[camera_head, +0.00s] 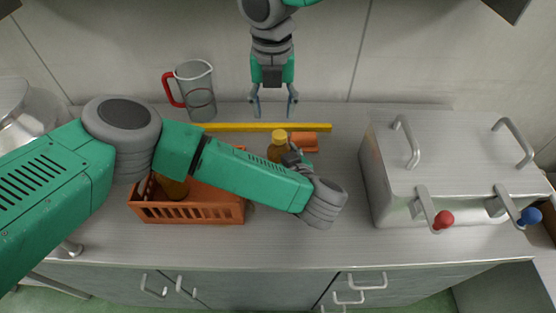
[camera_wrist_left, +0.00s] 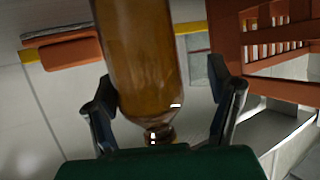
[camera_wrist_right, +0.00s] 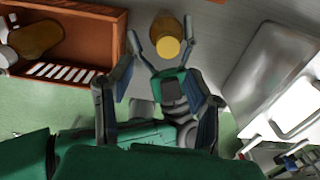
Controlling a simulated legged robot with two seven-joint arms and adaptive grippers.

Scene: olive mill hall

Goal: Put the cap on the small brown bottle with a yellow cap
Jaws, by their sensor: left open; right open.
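The small brown bottle (camera_head: 275,153) stands upright on the counter, with the yellow cap (camera_head: 279,136) at its top. How tightly the cap sits cannot be told. My left gripper (camera_head: 291,157) is open at the bottle, its fingers on either side. In the left wrist view the brown bottle (camera_wrist_left: 145,60) fills the gap between the open fingers; its cap is hidden there. My right gripper (camera_head: 272,101) is open and empty, pointing down behind the bottle. In the right wrist view the yellow cap (camera_wrist_right: 168,47) shows beyond the right fingers, with the left fingers around the bottle.
An orange crate (camera_head: 190,212) holding brown bottles stands left, partly under my left arm. A yellow bar (camera_head: 250,127) and an orange block (camera_head: 304,142) lie behind the bottle. A large metal box (camera_head: 455,160) limits the right side.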

